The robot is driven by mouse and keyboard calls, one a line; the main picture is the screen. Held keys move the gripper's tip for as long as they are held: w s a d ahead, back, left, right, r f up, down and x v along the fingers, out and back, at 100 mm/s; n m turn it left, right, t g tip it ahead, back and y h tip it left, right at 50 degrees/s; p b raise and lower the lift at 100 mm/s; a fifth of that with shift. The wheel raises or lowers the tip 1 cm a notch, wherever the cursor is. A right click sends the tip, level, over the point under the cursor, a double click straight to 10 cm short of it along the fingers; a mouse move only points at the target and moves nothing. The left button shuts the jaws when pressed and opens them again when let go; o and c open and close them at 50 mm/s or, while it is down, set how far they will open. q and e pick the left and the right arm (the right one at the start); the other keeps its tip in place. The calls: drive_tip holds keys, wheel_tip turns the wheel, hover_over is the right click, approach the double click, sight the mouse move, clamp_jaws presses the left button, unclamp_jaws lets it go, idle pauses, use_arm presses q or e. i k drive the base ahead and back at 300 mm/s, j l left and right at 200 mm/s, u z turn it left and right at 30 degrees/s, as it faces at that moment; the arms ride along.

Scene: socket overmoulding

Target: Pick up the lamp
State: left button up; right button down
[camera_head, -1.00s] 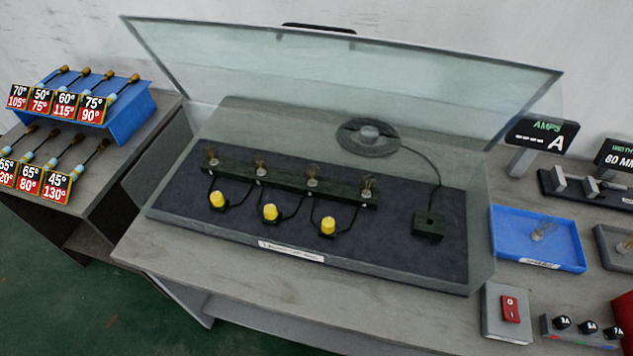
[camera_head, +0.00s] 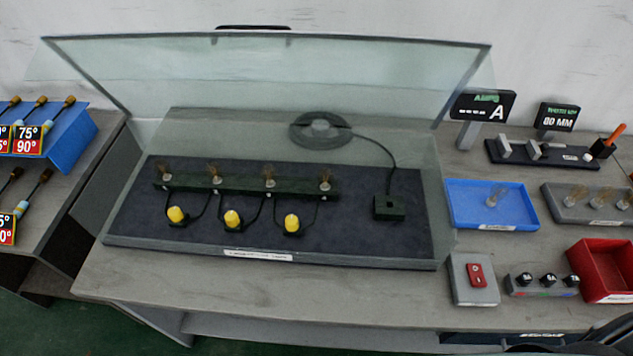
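Several small clear lamps stand upright in a dark green strip (camera_head: 245,187) on the board; one is the rightmost lamp (camera_head: 326,179). I cannot tell which of these is the lamp of the task. Neither of my grippers is in view. A dark curved shape shows at the bottom right edge, too cut off to identify.
A clear shield (camera_head: 270,80) stands over the dark board (camera_head: 330,235). A blue rack (camera_head: 72,150) is at the left. The table's front strip is clear.

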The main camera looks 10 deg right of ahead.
sight(326, 176)
drive_tip(key=k+l+z, duration=0.2)
drive_tip(key=k+l, duration=0.15)
drive_tip(key=k+l+z, duration=0.25)
drive_tip(key=k+l, duration=0.1)
drive_tip(key=l, duration=0.1)
